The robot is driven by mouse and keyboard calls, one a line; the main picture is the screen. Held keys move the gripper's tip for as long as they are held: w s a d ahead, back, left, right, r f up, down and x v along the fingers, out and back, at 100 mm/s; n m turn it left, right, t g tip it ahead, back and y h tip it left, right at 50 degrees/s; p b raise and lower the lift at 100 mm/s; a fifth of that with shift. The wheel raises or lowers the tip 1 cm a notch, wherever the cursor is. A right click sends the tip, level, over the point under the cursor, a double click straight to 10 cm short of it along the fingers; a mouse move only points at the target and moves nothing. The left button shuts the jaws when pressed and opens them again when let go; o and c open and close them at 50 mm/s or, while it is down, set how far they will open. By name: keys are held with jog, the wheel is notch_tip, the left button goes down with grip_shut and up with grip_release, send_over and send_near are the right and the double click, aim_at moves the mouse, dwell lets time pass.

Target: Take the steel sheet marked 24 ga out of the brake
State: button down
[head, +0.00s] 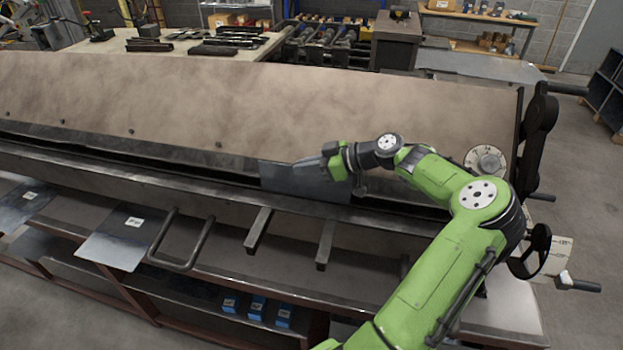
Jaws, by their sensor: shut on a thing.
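A small grey steel sheet (290,182) stands tilted in the long slot of the brake (150,95), in the middle of the machine. No label can be read on it in the head view. My gripper (318,164) reaches in from the right and is shut on the sheet's upper right part. The fingers hide some of that edge. The sheet's lower edge is at the brake's front bed, and I cannot tell whether it is clear of the jaw.
Two labelled sheets (112,238) lie at the left front, with unreadable labels. A bent handle (180,240) and two bars (325,243) stick out from the brake's front. Blue boxes (257,307) sit on the shelf below. A handwheel (531,250) is at the right end.

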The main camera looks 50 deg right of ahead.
jog(key=shift+r, duration=0.1)
dwell(0.3)
jog(key=shift+r, duration=1.8)
jog(key=s+a+b, duration=0.1)
jog(key=s+a, duration=0.3)
jog(key=a, duration=0.4)
jog(key=s+a+b, duration=0.2)
jog(key=s+a, duration=0.2)
jog(key=a, duration=0.4)
jog(key=shift+s, duration=0.15)
jog(key=shift+f, duration=0.1)
jog(key=shift+w+d, duration=0.25)
jog(key=shift+d, duration=0.25)
jog(key=shift+w+d, duration=0.25)
jog(key=shift+d, duration=0.2)
jog(key=shift+a+f, duration=0.1)
